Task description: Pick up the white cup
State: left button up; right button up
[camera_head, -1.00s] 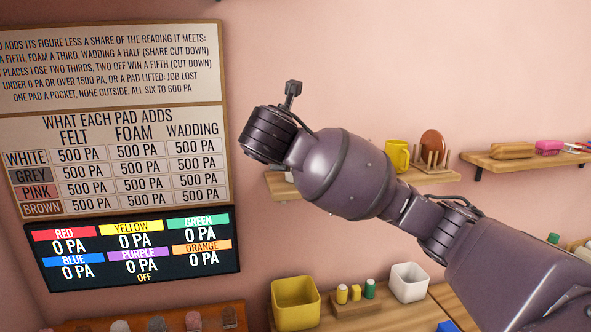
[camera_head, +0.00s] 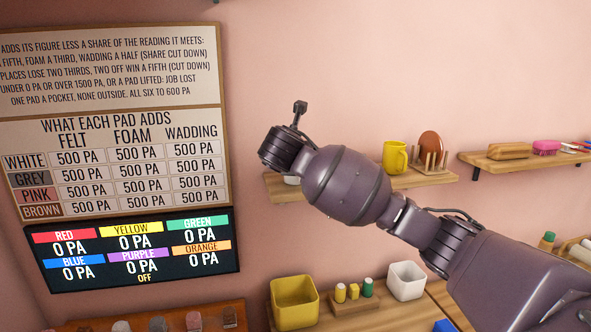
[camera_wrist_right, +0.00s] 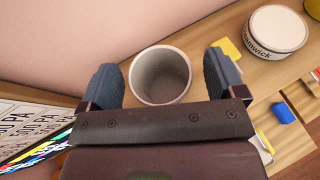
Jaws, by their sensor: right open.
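The white cup (camera_wrist_right: 160,82) shows in the right wrist view, seen from above into its empty round mouth, on a wooden surface. My right gripper (camera_wrist_right: 162,64) is open, with one dark blue finger on each side of the cup in the picture. I cannot tell whether the fingers are level with the cup or above it. In the head view my right arm covers the gripper; a small white piece (camera_head: 291,180), perhaps the cup, shows under the wrist on the wall shelf. My left gripper is out of view.
A yellow mug (camera_head: 395,157) and a wooden rack (camera_head: 432,161) stand farther right on the shelf (camera_head: 425,180). A white lettered tin (camera_wrist_right: 276,32) lies right of the cup. Below are a yellow bin (camera_head: 295,302) and a white bin (camera_head: 406,281).

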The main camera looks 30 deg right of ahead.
jog(key=c, duration=1.1)
jog(key=shift+r, duration=0.1)
